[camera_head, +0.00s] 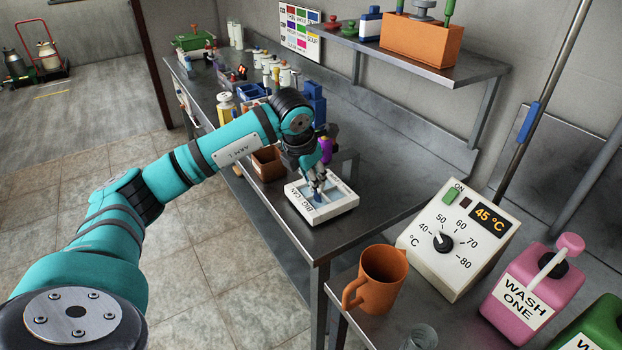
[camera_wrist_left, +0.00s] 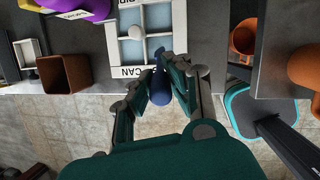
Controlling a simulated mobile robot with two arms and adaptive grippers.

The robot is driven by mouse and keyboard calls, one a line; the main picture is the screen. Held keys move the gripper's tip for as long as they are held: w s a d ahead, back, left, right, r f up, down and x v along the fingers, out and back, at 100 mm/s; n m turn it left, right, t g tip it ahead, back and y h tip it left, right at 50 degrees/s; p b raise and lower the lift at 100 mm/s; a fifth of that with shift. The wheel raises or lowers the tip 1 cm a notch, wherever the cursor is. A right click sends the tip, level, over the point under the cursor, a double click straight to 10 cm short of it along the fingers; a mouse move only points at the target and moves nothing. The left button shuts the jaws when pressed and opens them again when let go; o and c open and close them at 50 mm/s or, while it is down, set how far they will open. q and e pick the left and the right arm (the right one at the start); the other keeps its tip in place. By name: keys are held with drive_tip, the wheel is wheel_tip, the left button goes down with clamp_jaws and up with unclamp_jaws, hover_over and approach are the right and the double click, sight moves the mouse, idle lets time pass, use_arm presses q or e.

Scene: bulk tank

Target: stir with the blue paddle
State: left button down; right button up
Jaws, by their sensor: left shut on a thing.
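My left gripper (camera_head: 318,182) is shut on the blue paddle (camera_wrist_left: 159,88), and its fingers stand on both sides of the dark blue handle. The gripper is over the label side of a white tray (camera_head: 345,206) with several compartments, marked BIG CAN. The tray also shows in the left wrist view (camera_wrist_left: 117,35). The paddle's lower end (camera_head: 316,198) appears at the near compartment beside the label. Whether it touches the tray's floor cannot be told. My right gripper is in neither view.
A brown open box (camera_head: 267,163) stands left of the tray, and a purple object (camera_head: 327,150) stands behind it. An orange mug (camera_head: 380,279), a temperature box (camera_head: 458,240) and a pink WASH ONE bottle (camera_head: 531,290) stand at the front right. The steel bench (camera_head: 400,170) right of the tray is clear.

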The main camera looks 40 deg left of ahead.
use_arm(q)
drive_tip(key=shift+r+p, duration=1.65)
drive_tip(key=shift+r, duration=1.2)
drive_tip(key=shift+s+f, duration=0.1)
drive_tip(key=shift+f, duration=0.05)
